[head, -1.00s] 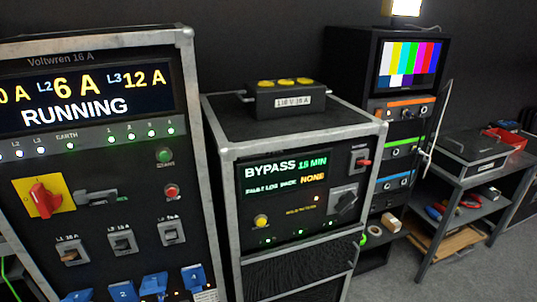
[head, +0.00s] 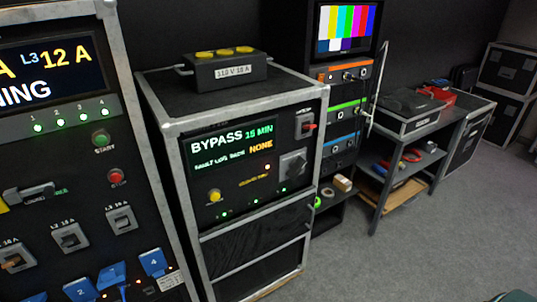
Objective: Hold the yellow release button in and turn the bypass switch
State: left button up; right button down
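The yellow release button (head: 214,196) is on the lower left of the front panel of the middle rack (head: 168,128). The bypass switch, seemingly the dark grey rotary knob (head: 292,164) on a grey plate, is at the panel's right side, with its handle tilted. The screen (head: 232,146) above the button reads BYPASS 15 MIN and a fault log line ending in NONE. Neither of my grippers shows in the head view, and nothing touches the button or the knob.
A red-handled switch (head: 307,126) sits above the knob. A black box with yellow caps (head: 225,70) stands on the rack. The left cabinet (head: 112,30) has start and stop buttons and blue plugs (head: 152,263). A shelf table (head: 432,150) stands right. The grey floor (head: 400,250) in front is clear.

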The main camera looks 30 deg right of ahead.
aim_at(215, 196)
jog(key=i+j+z, duration=0.6)
jog(key=z, duration=0.25)
jog(key=j, duration=0.1)
